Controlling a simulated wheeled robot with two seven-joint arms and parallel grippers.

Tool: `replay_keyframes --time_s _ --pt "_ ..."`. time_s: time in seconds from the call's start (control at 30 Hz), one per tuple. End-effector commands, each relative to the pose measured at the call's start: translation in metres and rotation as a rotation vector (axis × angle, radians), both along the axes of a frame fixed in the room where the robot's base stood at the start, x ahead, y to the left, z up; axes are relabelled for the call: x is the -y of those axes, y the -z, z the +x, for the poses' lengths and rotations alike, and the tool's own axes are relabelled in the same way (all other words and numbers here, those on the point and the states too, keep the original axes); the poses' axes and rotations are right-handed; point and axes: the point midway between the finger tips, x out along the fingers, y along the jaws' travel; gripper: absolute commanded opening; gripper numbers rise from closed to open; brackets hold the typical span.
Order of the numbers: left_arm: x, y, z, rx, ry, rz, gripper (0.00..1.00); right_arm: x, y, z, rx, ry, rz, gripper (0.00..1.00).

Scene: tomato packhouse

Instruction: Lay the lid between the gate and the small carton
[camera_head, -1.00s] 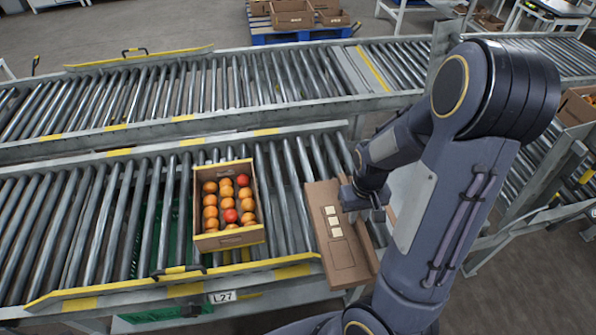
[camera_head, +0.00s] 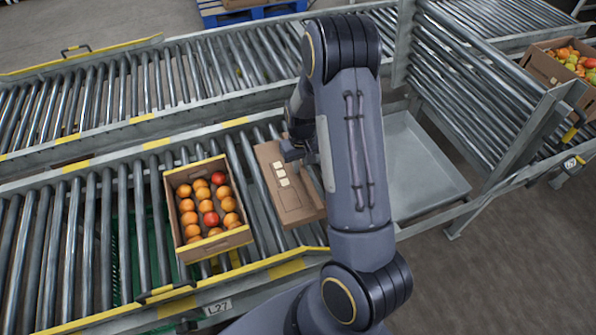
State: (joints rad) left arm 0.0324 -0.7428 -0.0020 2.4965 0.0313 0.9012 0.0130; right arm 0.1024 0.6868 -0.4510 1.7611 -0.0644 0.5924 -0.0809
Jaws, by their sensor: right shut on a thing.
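The lid is a flat brown cardboard piece (camera_head: 291,204) with several pale labels. My right gripper (camera_head: 293,150) is shut on it near its far right part, and my own arm hides some of that area. The lid is over the right end of the near rollers; I cannot tell whether it touches them. A small open carton (camera_head: 240,238) of orange and red tomatoes stands upright on the rollers, left of the lid and close to it. The raised roller section on the right, seemingly the gate (camera_head: 490,75), stands steeply tilted. My left gripper is out of view.
A metal tray-like surface (camera_head: 425,165) lies bare between my arm and the gate. Another carton of mixed tomatoes (camera_head: 546,66) is at the far right. The rear roller line (camera_head: 190,80) is empty in its visible stretch. Yellow-marked rails edge the near line.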

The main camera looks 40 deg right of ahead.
Motion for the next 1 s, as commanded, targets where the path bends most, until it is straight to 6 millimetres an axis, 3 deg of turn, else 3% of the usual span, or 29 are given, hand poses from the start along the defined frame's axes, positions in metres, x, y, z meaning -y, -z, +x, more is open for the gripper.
replay_keyframes --time_s 0.3,0.5,0.87,0.9,1.0 --pt "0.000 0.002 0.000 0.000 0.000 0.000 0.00 0.003 0.023 0.018 -0.001 0.001 0.000 0.00" --pt "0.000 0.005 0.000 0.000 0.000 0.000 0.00 0.002 0.050 0.016 -0.003 0.000 0.001 0.00" --pt "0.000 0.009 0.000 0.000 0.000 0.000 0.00 0.002 0.055 0.017 0.000 0.000 0.000 0.00" --pt "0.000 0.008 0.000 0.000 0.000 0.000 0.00 0.002 0.054 0.017 0.000 0.000 0.000 0.20" --pt "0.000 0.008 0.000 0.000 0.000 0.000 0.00 0.002 0.053 0.017 0.000 0.000 0.000 0.33"
